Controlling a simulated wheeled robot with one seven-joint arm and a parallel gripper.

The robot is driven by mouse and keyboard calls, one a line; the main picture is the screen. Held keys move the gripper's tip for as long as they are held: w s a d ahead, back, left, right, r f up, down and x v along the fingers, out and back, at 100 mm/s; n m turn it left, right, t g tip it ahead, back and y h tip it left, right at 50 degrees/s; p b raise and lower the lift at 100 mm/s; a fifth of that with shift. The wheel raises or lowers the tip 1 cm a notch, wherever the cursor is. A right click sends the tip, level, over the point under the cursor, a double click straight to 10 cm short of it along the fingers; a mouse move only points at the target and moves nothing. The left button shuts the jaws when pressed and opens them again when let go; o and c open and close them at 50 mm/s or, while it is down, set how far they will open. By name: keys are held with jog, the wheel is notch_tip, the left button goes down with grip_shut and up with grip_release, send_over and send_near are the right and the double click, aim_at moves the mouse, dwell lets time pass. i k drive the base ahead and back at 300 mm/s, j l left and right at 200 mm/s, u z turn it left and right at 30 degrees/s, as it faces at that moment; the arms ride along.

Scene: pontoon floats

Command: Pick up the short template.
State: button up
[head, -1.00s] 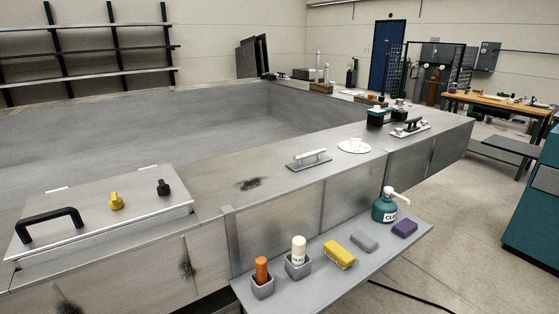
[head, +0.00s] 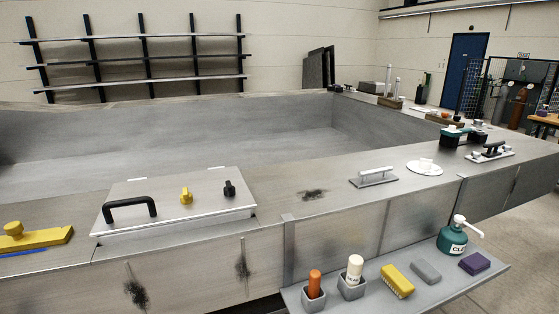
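Nothing in view is marked as the short template, and I cannot tell for sure which piece it is. A yellow flat bar with a round knob (head: 36,236) lies on the float's deck at the far left, with a thin blue strip beside it. A small grey plate with a bar handle (head: 374,177) lies on the deck right of centre. A white round disc with a raised middle (head: 424,168) lies just beyond it. My gripper is not in view.
A front shelf (head: 440,289) holds orange and white sticks in cups, a yellow brush, grey and purple blocks, and a teal pump bottle (head: 453,240). Cleats stand at right.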

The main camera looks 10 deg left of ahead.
aim_at(15, 240)
jog(key=u, duration=1.7)
jog(key=z, duration=0.25)
jog(key=i+j+z, duration=0.1)
jog(key=z, duration=0.3)
jog(key=i+j+z, duration=0.1)
jog(key=j+z, duration=0.5)
jog(key=z, duration=0.15)
jog(key=j+z, duration=0.25)
jog(key=z, duration=0.15)
jog(key=i+j, duration=0.05)
